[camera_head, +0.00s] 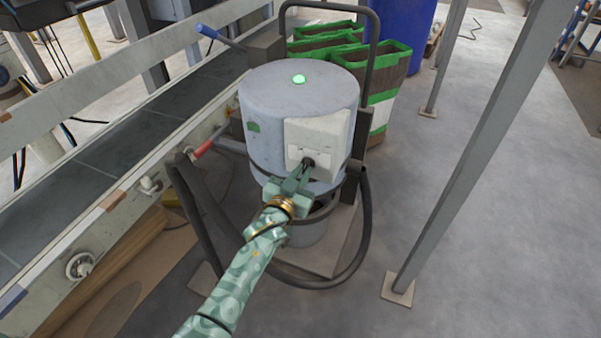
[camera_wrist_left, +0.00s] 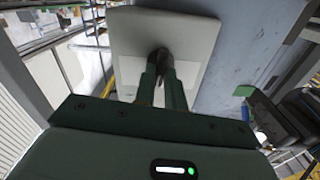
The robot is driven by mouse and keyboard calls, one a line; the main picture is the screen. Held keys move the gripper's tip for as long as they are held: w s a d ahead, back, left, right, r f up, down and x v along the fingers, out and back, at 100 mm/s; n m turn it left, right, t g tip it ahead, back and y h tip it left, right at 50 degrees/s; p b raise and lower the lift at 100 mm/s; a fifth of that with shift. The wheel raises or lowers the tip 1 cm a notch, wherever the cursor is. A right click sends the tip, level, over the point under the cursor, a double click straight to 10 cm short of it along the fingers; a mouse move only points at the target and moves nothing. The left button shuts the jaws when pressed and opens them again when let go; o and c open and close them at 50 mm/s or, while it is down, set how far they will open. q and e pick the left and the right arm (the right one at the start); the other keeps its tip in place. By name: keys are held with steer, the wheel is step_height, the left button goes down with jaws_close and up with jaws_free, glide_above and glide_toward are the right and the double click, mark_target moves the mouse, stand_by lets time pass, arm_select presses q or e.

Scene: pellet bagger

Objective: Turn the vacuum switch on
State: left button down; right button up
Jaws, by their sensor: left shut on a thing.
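The vacuum (camera_head: 297,95) is a grey drum on a wheeled frame, with a lit green lamp (camera_head: 299,79) on its lid. A pale switch box (camera_head: 325,135) is on its front side, and the box fills the top middle of the left wrist view (camera_wrist_left: 135,35). A small dark switch knob (camera_head: 308,162) sticks out of the box; it also shows in the left wrist view (camera_wrist_left: 161,58). My left gripper (camera_head: 304,172) is shut on the knob, its fingers partly hiding it. My right gripper is in neither view.
A conveyor (camera_head: 140,120) runs along the left. A dark hose (camera_head: 365,225) loops round the vacuum's front and right. Green-edged bags (camera_head: 385,65) and a blue barrel (camera_head: 402,25) stand behind. A grey post (camera_head: 480,150) rises at the right, with bare floor around it.

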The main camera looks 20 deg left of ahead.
arm_select(q)
steer(key=shift+m, duration=2.2)
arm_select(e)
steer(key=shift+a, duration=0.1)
arm_select(q)
steer(key=shift+f, duration=0.1)
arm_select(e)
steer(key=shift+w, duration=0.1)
arm_select(q)
steer(key=c, duration=1.5)
jaws_free()
steer(key=shift+o, duration=0.2)
